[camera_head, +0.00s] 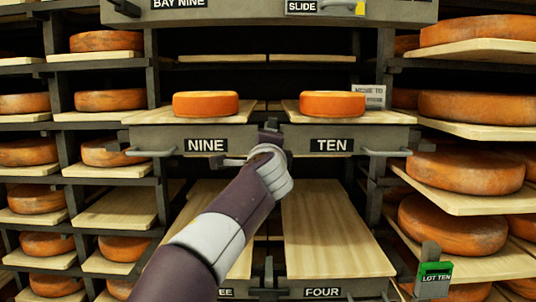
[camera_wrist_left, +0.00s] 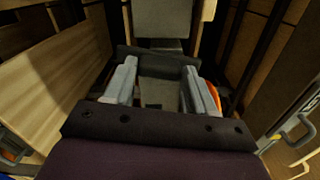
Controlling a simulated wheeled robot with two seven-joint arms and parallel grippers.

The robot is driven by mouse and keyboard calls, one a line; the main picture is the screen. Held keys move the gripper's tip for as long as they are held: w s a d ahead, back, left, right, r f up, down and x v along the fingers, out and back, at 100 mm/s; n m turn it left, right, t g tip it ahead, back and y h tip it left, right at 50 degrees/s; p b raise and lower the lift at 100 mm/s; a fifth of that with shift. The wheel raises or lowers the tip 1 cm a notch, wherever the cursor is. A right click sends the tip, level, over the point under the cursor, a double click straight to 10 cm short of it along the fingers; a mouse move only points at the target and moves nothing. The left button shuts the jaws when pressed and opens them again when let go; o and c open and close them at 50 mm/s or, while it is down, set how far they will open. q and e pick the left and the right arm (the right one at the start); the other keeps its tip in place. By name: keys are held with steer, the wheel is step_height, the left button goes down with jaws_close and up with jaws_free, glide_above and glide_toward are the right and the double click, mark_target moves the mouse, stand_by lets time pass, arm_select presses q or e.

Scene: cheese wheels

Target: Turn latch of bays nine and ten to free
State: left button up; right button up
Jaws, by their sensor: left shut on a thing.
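Two shelf boards carry the labels NINE (camera_head: 206,146) and TEN (camera_head: 331,146), each with an orange cheese wheel on it. The dark latch (camera_head: 270,130) sits between the two boards' front edges and is partly hidden by my left arm. My left gripper (camera_head: 265,146) is at this latch; the head view hardly shows its fingers. In the left wrist view my left gripper (camera_wrist_left: 160,80) has its two grey fingers on either side of a grey piece, shut on it. Which way the latch is turned I cannot tell. My right gripper is not in view.
Handles stick out at the left (camera_head: 150,153) and right (camera_head: 387,152) of the two boards. A bare wooden board labelled FOUR (camera_head: 330,235) lies below. Racks of cheese wheels stand on both sides, and a green LOT TEN tag (camera_head: 435,275) is at lower right.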

arm_select(q)
steer(key=shift+f+n+b, duration=0.2)
steer(key=shift+n+b, duration=0.1)
steer(key=shift+n, duration=0.6)
steer(key=o, duration=1)
steer(key=shift+o, duration=0.2)
steer(key=shift+s+a+r, duration=0.1)
steer(key=shift+a, duration=0.05)
steer(key=shift+s, duration=0.1)
steer(key=s+b, duration=0.7)
steer(key=s, duration=0.5)
steer(key=shift+s, duration=0.25)
steer(key=shift+n, duration=0.3)
